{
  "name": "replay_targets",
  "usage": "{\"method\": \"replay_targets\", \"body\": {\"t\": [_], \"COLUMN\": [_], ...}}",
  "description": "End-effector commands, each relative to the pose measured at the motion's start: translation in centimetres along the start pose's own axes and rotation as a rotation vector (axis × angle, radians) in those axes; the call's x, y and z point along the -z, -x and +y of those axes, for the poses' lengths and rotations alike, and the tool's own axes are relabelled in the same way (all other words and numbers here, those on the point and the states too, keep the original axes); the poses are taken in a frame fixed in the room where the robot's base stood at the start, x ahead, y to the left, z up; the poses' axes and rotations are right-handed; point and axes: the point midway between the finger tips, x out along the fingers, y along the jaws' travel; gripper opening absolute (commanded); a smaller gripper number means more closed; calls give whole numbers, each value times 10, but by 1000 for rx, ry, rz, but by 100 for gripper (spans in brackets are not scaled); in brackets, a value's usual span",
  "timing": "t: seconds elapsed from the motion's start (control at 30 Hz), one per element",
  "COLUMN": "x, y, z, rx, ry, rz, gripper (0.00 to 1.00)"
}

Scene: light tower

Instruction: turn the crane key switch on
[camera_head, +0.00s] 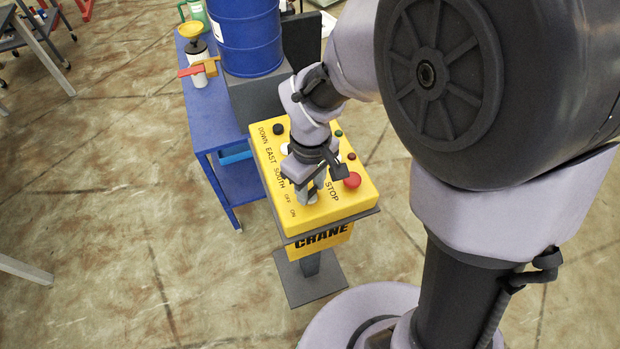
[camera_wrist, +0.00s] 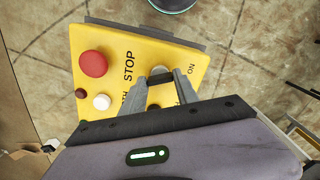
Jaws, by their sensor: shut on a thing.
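The yellow crane control box (camera_head: 341,207) stands on a dark post, its top marked OFF and ON near the front left corner. My gripper (camera_head: 309,195) reaches down over that corner and covers most of the key switch. In the wrist view my gripper (camera_wrist: 160,80) has its two grey fingers on either side of the key switch (camera_wrist: 160,70), close to the ON label. The fingers are shut on the key switch. The exact angle of the key is hard to tell.
A red STOP button (camera_head: 352,180) lies right of my gripper; it also shows in the wrist view (camera_wrist: 93,63). Other buttons sit farther back on the box. A blue table (camera_head: 207,112) and blue barrel (camera_head: 246,38) stand behind.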

Motion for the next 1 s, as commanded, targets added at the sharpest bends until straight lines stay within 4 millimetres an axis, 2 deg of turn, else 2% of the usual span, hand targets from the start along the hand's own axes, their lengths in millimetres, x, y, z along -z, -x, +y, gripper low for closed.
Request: {"method": "replay_targets", "body": {"t": [1.0], "x": [1], "y": [0], "z": [0], "rx": [0], "ry": [-837], "rz": [2], "gripper": [0]}}
